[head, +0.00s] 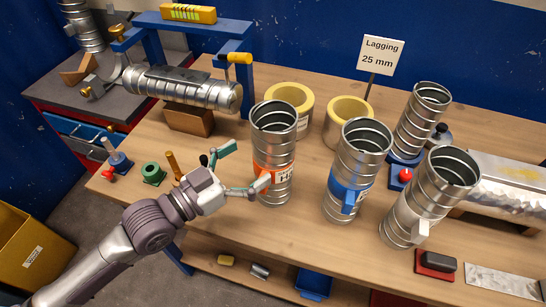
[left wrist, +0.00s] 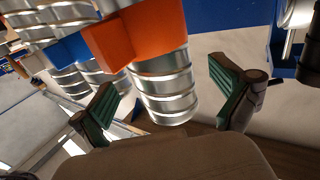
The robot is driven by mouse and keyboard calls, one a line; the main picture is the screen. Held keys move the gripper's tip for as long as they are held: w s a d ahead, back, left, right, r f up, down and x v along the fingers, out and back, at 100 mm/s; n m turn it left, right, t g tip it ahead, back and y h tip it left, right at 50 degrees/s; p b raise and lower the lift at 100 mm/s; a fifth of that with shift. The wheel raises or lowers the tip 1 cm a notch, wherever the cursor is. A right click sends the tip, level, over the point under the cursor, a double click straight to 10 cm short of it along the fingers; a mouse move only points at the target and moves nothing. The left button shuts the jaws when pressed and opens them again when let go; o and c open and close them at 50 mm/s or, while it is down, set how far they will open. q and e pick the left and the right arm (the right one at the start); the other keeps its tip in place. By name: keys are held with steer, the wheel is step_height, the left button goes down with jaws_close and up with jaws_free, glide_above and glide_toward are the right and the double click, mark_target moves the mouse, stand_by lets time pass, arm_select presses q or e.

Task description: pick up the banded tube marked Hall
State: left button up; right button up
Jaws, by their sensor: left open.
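The spiral metal tube with an orange band (head: 274,138) stands upright on the workbench. Its label starts with "H"; the rest is hard to read. In the left wrist view the orange tag (left wrist: 108,42) and the ribbed tube (left wrist: 165,92) show between my finger pads. My left gripper (head: 243,167) is open and empty, just left of this tube. One finger overlaps the orange tag in the head view; I cannot tell whether it touches. A blue-banded tube (head: 359,160) and a white-tagged tube (head: 436,192) stand to the right. My right gripper is not in view.
Two yellow lagging rings (head: 290,94) sit behind, near the "Lagging 25 mm" sign (head: 380,55). Another tube (head: 418,125) stands on a blue base. A lying duct (head: 185,88) and blue frame are at the back left. A green block (head: 152,173) is near the front left edge.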

arm_select(q)
steer(key=shift+w+d+p, duration=0.3)
steer(key=shift+w+d, duration=0.1)
steer(key=shift+d, duration=0.15)
steer(key=p+x, duration=0.1)
steer(key=x, duration=0.2)
steer(key=shift+w+d+f, duration=0.1)
steer(key=shift+d, duration=0.1)
steer(key=shift+w+d+f, duration=0.15)
steer(key=shift+w+d, duration=0.1)
steer(key=shift+d, duration=0.1)
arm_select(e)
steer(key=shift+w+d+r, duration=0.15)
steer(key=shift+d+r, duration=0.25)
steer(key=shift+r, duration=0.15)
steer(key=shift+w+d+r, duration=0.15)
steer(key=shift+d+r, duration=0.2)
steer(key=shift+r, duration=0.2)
arm_select(q)
steer(key=shift+c, duration=0.3)
steer(key=shift+a, duration=0.1)
steer(key=shift+c, duration=1.3)
steer(key=c, duration=0.8)
steer(key=shift+c, duration=0.4)
